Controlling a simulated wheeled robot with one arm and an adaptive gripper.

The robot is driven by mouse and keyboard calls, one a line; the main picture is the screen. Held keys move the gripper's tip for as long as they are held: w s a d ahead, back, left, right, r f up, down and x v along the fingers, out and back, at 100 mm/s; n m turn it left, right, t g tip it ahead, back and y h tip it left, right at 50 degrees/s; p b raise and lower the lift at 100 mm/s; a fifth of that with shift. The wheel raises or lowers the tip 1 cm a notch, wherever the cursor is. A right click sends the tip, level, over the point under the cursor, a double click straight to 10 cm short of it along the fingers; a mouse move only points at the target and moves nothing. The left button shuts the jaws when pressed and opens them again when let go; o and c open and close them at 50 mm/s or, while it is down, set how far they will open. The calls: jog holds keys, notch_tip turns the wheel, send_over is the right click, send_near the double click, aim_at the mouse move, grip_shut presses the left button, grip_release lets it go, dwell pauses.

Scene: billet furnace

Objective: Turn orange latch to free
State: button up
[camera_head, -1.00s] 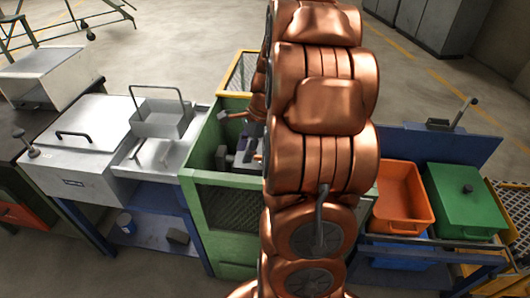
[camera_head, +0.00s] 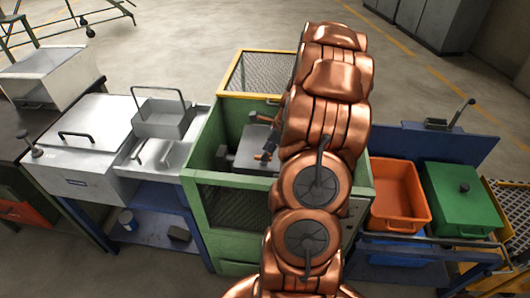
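The green-framed station (camera_head: 238,190) stands in the middle, with an open top and mesh sides. My copper arm stands in front of its right half and hides much of the inside. At the arm's left edge, small orange and dark parts (camera_head: 267,151) show over the grey plate inside the station. They are too small to tell whether they belong to the orange latch or to my gripper. No latch can be made out for certain. My gripper's fingers are not clear, mostly hidden by the arm or too small to read.
A grey bench with a lidded box (camera_head: 85,147) and a handled tray (camera_head: 162,122) adjoins the station on the left. On the right are an orange bin (camera_head: 400,196) and a green lidded box (camera_head: 463,200). Open floor lies behind the station.

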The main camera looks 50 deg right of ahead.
jog(key=shift+x, duration=1.05)
jog(key=shift+c, duration=0.2)
grip_shut()
